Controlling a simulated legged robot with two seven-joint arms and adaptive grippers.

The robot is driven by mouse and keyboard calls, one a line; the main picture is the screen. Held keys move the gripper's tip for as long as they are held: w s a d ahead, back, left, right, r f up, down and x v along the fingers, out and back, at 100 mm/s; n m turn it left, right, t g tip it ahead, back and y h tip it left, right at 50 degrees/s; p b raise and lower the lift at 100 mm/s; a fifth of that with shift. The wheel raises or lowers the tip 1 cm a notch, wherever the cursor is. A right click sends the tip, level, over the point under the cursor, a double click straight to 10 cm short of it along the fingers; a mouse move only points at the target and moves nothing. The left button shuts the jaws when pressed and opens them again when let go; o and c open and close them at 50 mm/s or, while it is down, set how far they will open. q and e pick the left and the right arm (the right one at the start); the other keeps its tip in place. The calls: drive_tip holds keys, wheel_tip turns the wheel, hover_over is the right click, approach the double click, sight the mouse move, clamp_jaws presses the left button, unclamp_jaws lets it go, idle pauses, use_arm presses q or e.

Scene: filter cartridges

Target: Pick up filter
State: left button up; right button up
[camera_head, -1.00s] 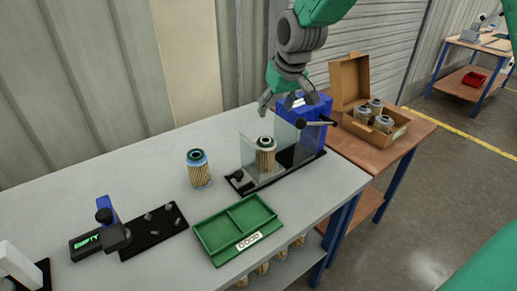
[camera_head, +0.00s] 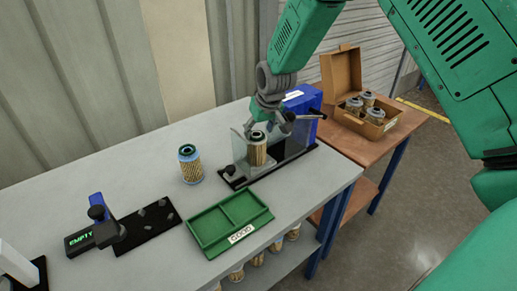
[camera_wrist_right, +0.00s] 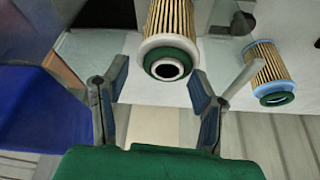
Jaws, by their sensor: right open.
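A filter (camera_head: 257,150) with a dark green top and pleated tan body stands upright in the clear-walled fixture (camera_head: 236,178). A second filter (camera_head: 190,166) with light blue rims stands on the table to its left. My right gripper (camera_head: 268,124) is open just above and behind the fixture filter. In the right wrist view the open fingers (camera_wrist_right: 160,100) stand on either side of that filter's end (camera_wrist_right: 170,58), with gaps between. The blue-rimmed filter (camera_wrist_right: 268,72) is off to the right there. My left gripper is not in view.
A green two-part tray (camera_head: 262,224) marked GOOD lies at the table's front. A black plate with a display reading EMPTY (camera_head: 78,240) is at left. A blue block (camera_head: 303,104) stands behind the fixture. A cardboard box (camera_head: 342,108) with filters is on the wooden table.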

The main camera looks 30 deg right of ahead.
drive_tip(key=shift+w+a+f, duration=0.1)
drive_tip(key=shift+w+a, duration=0.15)
drive_tip(key=shift+a, duration=0.3)
clamp_jaws()
drive_tip(key=shift+s+d, duration=0.1)
